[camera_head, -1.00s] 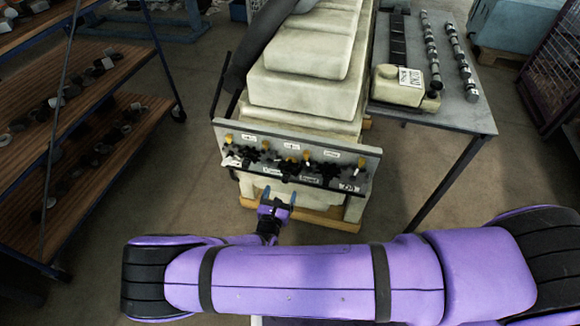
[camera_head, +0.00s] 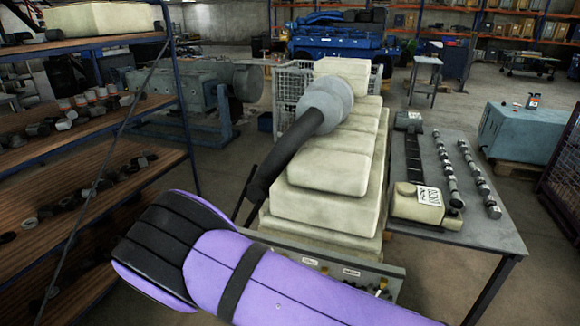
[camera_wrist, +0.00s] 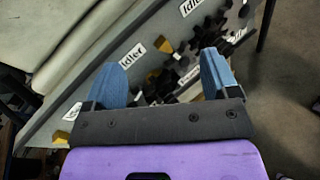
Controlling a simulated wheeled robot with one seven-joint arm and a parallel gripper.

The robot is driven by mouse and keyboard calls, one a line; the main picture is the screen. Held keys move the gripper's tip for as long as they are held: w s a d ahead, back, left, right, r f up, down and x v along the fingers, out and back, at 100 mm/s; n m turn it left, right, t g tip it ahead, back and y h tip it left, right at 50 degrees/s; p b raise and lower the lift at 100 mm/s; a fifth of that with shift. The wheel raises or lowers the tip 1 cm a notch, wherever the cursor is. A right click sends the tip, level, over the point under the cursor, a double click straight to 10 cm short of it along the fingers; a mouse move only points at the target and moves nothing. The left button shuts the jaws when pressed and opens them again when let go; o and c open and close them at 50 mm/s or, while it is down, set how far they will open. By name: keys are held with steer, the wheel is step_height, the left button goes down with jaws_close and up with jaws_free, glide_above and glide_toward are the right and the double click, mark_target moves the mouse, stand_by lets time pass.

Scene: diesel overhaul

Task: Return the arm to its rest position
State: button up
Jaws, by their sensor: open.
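My gripper (camera_wrist: 162,80) shows in the wrist view with its two blue fingers apart and nothing between them. It points at the grey end panel (camera_wrist: 110,152) of the engine, which carries black gears or knobs, yellow knobs and "Idler" labels. It appears apart from the panel, though the exact gap is hard to judge. In the head view my purple arm (camera_head: 300,285) crosses the lower part of the picture and hides most of the panel's front. My gripper is out of sight in that view.
The pale stepped engine block (camera_head: 325,180) stands in the middle. A grey table (camera_head: 480,232) with camshafts (camera_head: 447,172) and a labelled box (camera_head: 415,205) is on the right. A shelf rack (camera_head: 80,140) with small parts stands close on the left. Floor shows between rack and engine.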

steer(key=s+d+r+m+g+y, duration=0.1)
steer(key=d+r+m+g+y, duration=0.15)
steer(key=d+r+m, duration=0.55)
steer(key=s+d+r+m+g+y, duration=0.1)
steer(key=d+r+m+g, duration=0.2)
steer(key=r, duration=1)
steer(key=s+d+r+m+g+y, duration=0.15)
steer(key=d+r+m+g, duration=0.35)
steer(key=r, duration=0.5)
steer(key=s+d+r+m+t+y, duration=0.2)
steer(key=s+d+r, duration=0.3)
steer(key=s+r, duration=0.3)
steer(key=s+d+r+m+t+y, duration=0.3)
steer(key=s+r, duration=0.5)
steer(key=s, duration=0.4)
steer(key=shift+d+r+m+y, duration=0.35)
steer(key=shift+d+m+y, duration=0.35)
steer(key=shift+d+m, duration=0.4)
